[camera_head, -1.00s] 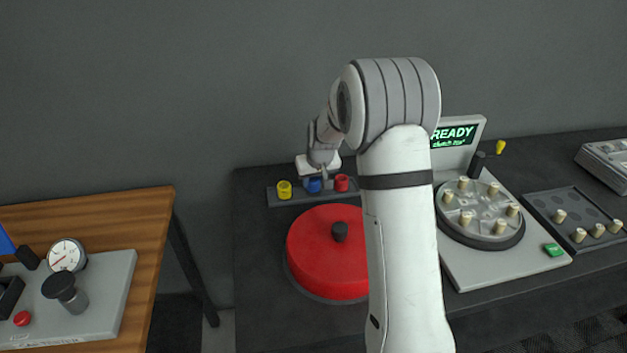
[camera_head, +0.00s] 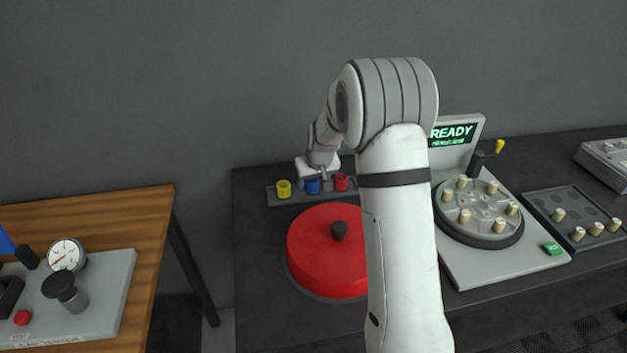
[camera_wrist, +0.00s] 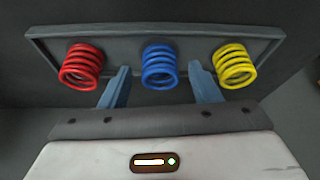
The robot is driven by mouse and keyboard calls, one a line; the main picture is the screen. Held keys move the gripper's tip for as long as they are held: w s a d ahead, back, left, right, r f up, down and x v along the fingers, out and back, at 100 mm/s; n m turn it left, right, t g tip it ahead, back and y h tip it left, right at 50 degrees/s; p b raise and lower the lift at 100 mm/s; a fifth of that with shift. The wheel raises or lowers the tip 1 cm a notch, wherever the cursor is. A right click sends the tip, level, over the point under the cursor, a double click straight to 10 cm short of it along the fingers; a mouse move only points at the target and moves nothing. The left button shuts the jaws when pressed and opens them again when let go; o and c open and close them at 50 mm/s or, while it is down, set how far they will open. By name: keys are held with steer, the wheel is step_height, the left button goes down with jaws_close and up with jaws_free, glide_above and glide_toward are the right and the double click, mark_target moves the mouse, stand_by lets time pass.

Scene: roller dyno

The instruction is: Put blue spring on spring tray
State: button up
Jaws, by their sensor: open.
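The blue spring (camera_wrist: 159,66) stands on the grey spring tray (camera_wrist: 120,42), between a red spring (camera_wrist: 80,66) and a yellow spring (camera_wrist: 234,65) in the wrist view. In the head view the blue spring (camera_head: 313,186) is in the middle of the tray (camera_head: 273,197), partly hidden by my gripper. My gripper (camera_wrist: 162,84) is open, with one finger to each side of the blue spring and the fingertips near it. I cannot tell whether a finger touches it.
A large red round cover (camera_head: 318,262) with a black knob sits in front of the tray. A grey machine with a READY screen (camera_head: 453,134) and a tray of pegs (camera_head: 533,201) stand to the right. A wooden table (camera_head: 100,208) with a gauge is at left.

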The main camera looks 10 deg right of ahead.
steer(key=b+v, duration=0.1)
steer(key=v, duration=1.1)
steer(key=s+r+m+g, duration=0.1)
steer(key=s, duration=3.2)
steer(key=shift+a+r+g, duration=0.15)
steer(key=shift+r+g, duration=0.15)
steer(key=shift+r, duration=0.1)
